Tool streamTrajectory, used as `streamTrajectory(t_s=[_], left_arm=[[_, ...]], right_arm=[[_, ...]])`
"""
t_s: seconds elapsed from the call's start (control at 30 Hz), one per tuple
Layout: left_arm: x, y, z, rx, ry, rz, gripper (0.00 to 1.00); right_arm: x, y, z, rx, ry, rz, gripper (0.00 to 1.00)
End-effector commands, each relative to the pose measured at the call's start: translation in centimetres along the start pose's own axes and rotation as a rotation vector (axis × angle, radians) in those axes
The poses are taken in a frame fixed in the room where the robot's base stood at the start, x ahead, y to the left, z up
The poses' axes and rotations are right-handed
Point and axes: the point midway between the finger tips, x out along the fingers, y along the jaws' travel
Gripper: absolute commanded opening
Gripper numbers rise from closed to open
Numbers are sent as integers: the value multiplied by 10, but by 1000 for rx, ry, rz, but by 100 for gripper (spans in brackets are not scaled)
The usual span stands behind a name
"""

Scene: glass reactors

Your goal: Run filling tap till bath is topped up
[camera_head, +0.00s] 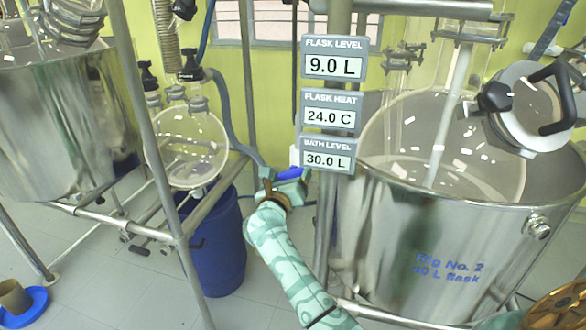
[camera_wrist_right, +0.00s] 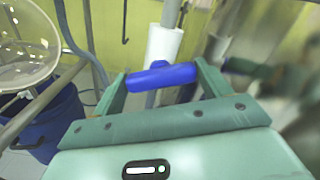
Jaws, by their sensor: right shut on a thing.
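The blue tap handle (camera_head: 290,173) sits on a white pipe beside the steel post, left of the steel bath (camera_head: 395,235) marked "Rig No. 2 40 L flask". My right gripper (camera_head: 284,181) is shut on the handle. In the right wrist view the blue handle (camera_wrist_right: 160,76) lies crosswise between the two green fingers, in front of the white pipe (camera_wrist_right: 163,46). The bath level display (camera_head: 328,157) reads 30.0 L. A glass flask sits inside the bath. No stream of water can be made out. My left gripper is out of view.
Displays above read flask level (camera_head: 334,61) 9.0 L and flask heat (camera_head: 331,111) 24.0 C. A second steel bath (camera_head: 60,130), a round glass flask (camera_head: 188,147) and a blue bin (camera_head: 218,250) stand at left. Frame tubes cross beside my arm.

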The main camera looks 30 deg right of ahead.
Motion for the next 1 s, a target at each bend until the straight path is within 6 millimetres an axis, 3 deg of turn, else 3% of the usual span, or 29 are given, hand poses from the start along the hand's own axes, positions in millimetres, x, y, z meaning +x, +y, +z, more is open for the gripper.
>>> streamTrajectory(t_s=[0.1,0.4,1.0], left_arm=[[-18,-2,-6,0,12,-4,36],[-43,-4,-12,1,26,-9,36],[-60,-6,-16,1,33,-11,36]], right_arm=[[-1,-2,6,-110,1,1,54],[-1,-1,3,-358,1,1,54],[-1,2,-1,-567,0,2,54]])
